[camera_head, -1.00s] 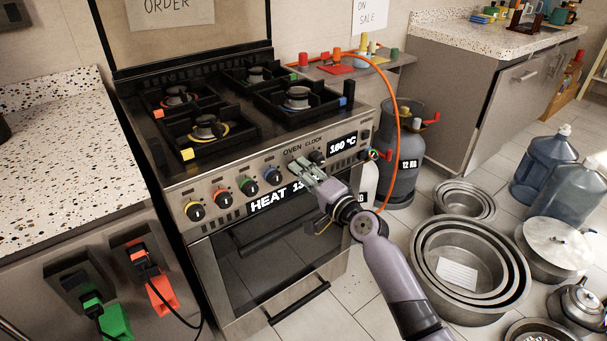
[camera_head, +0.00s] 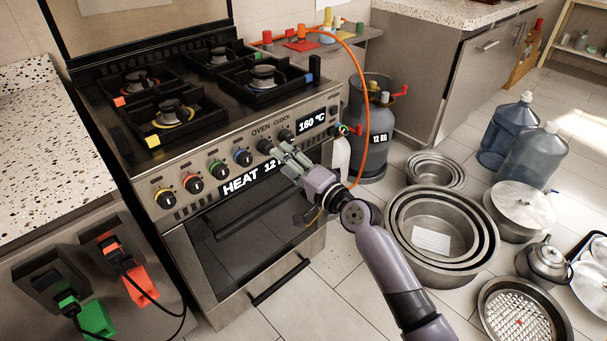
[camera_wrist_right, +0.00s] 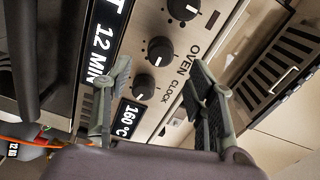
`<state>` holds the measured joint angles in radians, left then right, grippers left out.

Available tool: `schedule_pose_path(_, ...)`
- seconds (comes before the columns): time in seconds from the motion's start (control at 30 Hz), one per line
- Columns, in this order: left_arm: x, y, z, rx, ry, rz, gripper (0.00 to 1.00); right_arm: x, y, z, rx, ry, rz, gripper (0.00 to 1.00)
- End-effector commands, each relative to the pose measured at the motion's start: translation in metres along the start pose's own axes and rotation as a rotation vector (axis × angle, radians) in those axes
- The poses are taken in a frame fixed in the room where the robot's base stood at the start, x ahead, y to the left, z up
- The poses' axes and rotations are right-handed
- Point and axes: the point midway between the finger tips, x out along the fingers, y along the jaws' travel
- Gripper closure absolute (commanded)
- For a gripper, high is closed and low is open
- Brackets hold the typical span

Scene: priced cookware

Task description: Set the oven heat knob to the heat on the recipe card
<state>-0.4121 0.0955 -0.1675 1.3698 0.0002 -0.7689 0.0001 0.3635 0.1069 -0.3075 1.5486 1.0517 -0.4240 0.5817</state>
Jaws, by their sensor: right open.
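The oven (camera_head: 225,215) has a row of knobs on its front panel. The black oven knob (camera_head: 265,146) sits under the label OVEN, and the clock knob (camera_head: 285,136) is to its right. Both show in the right wrist view, the oven knob (camera_wrist_right: 160,50) and the clock knob (camera_wrist_right: 144,86). The oven display (camera_head: 312,121) reads 160 °C. My right gripper (camera_head: 286,152) is open and empty in front of these two knobs; its fingers straddle them in the wrist view, apparently without contact. A white card (camera_head: 431,240) lies in the nested tins; its text is unreadable. My left gripper is out of view.
A display strip (camera_head: 240,182) reads HEAT 12, partly covered by my gripper. A gas cylinder (camera_head: 368,140) with an orange hose stands right of the oven. Nested round tins (camera_head: 400,262) and water jugs (camera_head: 532,157) occupy the floor at right.

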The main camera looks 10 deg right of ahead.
Motion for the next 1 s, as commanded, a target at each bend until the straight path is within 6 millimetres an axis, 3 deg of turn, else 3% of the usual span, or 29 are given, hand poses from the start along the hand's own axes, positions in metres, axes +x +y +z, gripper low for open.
schedule_pose_path(0.2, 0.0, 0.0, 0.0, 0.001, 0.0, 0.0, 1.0, -0.046, 0.001, 0.0, -0.002, 0.0, 0.002, 0.49)
schedule_pose_path(0.4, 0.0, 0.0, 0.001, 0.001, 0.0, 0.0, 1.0, -0.067, 0.001, 0.0, 0.0, 0.0, 0.001, 0.49)
schedule_pose_path(0.9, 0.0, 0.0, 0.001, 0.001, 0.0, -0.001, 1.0, -0.07, 0.0, 0.0, 0.0, 0.0, 0.0, 0.49)
schedule_pose_path(1.0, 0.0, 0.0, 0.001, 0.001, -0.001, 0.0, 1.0, -0.072, 0.009, 0.002, -0.01, 0.0, 0.018, 0.49)
